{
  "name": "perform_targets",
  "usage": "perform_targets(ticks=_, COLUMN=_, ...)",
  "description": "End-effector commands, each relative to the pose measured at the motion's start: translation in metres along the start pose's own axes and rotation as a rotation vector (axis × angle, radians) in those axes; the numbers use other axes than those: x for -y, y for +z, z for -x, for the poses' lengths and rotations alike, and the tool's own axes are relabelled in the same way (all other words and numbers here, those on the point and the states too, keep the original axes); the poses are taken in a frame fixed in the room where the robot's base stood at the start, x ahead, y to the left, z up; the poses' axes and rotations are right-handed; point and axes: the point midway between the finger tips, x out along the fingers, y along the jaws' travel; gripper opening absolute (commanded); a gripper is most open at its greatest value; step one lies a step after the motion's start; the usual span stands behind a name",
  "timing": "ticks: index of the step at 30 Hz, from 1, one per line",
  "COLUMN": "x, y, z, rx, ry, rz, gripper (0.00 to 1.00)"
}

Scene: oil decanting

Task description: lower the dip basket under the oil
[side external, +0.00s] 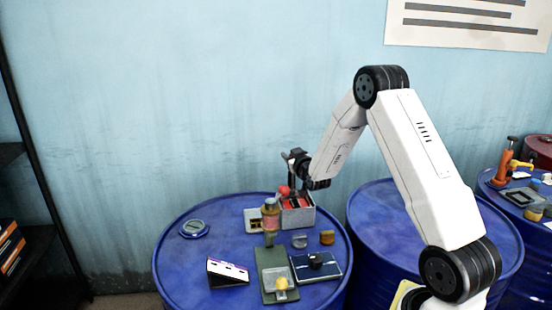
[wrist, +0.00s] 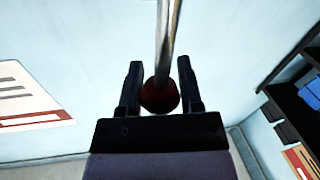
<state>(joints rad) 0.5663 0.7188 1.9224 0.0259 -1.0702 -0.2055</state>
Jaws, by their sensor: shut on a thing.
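My gripper (side external: 293,178) is above the back of the blue drum top in the side view. In the wrist view my gripper (wrist: 160,88) is shut on a dark red ball knob (wrist: 160,97), with a finger on each side. A shiny metal rod (wrist: 168,35) runs from the knob; I take these as the dip basket's handle. The red knob (side external: 284,190) also shows in the side view, just under my gripper. A grey open box (side external: 300,217) with red inside stands below. The basket itself and the oil level cannot be made out.
A brown bottle (side external: 270,214) stands close to the left of the box. A round blue lid (side external: 194,229) lies at left.

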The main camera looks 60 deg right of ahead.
Motion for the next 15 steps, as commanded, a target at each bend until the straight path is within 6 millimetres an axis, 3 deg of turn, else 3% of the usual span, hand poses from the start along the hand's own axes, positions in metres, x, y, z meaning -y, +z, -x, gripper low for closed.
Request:
perform_targets(ticks=7, x=0.001, y=0.004, z=0.0, rx=0.0, ry=0.0, rz=0.0, gripper=0.0)
perform_targets(ticks=15, x=0.006, y=0.031, z=0.0, rx=0.003, ry=-0.001, rz=0.0, gripper=0.0)
